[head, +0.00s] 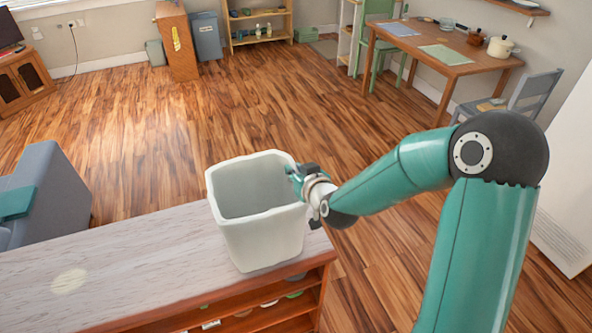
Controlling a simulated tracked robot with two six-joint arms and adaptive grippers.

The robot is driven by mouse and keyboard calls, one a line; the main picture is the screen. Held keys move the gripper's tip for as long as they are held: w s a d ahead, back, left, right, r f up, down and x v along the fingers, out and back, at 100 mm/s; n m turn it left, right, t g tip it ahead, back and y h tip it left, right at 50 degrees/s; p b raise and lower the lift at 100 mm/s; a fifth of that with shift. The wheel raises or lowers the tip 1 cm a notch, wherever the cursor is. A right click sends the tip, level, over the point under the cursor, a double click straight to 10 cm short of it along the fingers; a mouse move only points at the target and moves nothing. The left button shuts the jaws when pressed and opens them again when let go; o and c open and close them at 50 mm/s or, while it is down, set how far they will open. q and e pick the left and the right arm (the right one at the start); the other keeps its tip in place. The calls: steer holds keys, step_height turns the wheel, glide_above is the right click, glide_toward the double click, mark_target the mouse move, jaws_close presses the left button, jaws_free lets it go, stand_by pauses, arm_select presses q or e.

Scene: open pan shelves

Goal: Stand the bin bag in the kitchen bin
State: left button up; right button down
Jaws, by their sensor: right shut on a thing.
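The bin bag (262,235) is a pale, open-topped, box-shaped thing with a wavy rim. It appears upright at the right end of the wooden shelf top, its mouth facing up and its inside looking empty. My right gripper (299,180) reaches in from the right and is shut on the right side of its rim; the fingertips are partly hidden there. A blue-grey bin (208,40) stands on the floor by the far wall, and I cannot tell for sure that it is the kitchen bin. My left gripper is not in view.
The shelf top (140,255) is bare left of the bag, apart from a pale round patch. Open shelves below it hold dishes. A grey sofa (45,190) stands left, a dining table (430,50) with pots back right. The floor between is clear.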

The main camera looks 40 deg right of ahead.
steer(key=c, duration=1.1)
jaws_free()
steer(key=shift+c, duration=0.2)
